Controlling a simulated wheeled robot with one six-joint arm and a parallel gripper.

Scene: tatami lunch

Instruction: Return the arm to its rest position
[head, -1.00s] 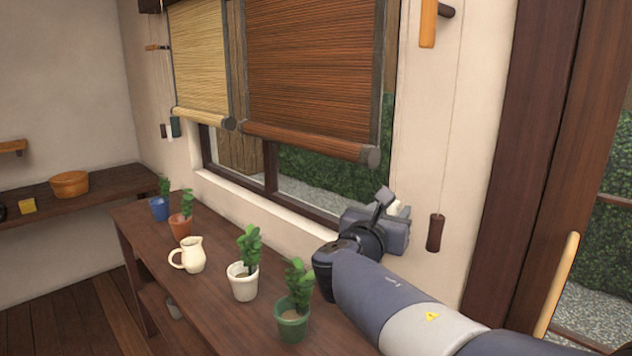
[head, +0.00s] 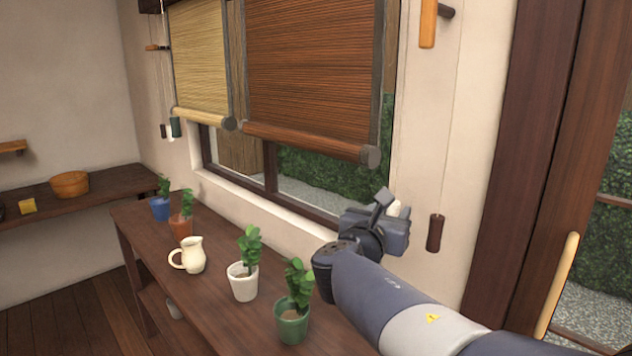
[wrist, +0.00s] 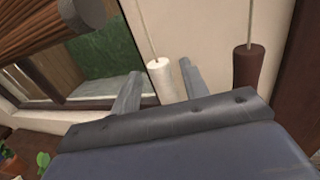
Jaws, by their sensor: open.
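My gripper (wrist: 160,69) is open. In the wrist view its two grey fingers stand apart, with a white cord pull (wrist: 162,80) showing between them. I cannot tell whether the fingers touch it. In the head view my arm reaches in from the lower right and my gripper (head: 384,220) is beside the wall at the window's right end. The white pull (head: 396,208) shows only partly behind it there. A dark brown pull (head: 435,233) hangs just to the right, apart from my gripper; it also shows in the wrist view (wrist: 248,66).
Below my arm is a wooden table (head: 215,320) with a green pot (head: 292,324), a white pot (head: 242,284), a cream jug (head: 189,256) and more potted plants. A red-brown blind (head: 312,75) and a pale blind (head: 198,60) hang over the window. A wooden door frame (head: 525,150) stands right.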

